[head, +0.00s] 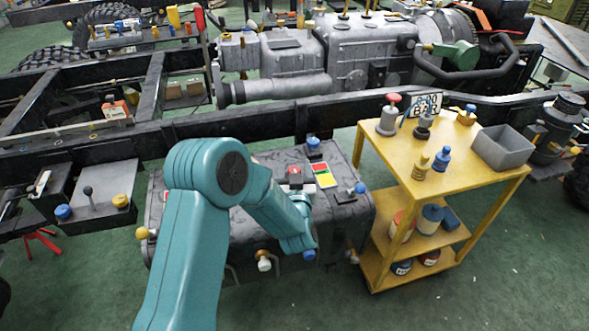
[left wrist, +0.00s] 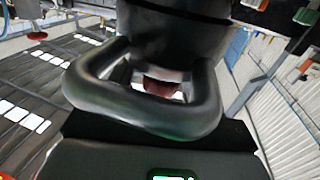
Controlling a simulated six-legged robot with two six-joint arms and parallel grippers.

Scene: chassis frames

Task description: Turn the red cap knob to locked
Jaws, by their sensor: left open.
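A small red-topped part (head: 295,172) sits on top of the black box (head: 345,215), beside a red, yellow and green label (head: 324,174). A knob with a red cap (head: 391,99) on a grey base stands on the yellow cart. I cannot tell whether either is turned to locked. My left gripper (head: 298,243) is open at the front of the black box, below the red-topped part and apart from it. Its fingers are hard to make out. In the left wrist view, a dark red patch (left wrist: 162,88) shows through a black loop. My right gripper is not in view.
The yellow cart (head: 480,185) at right holds bottles and a grey bin (head: 502,148). Blue-capped fittings (head: 313,143) and (head: 360,188) stand on the black box. The black chassis rail (head: 250,122) runs behind it. The green floor at lower right is clear.

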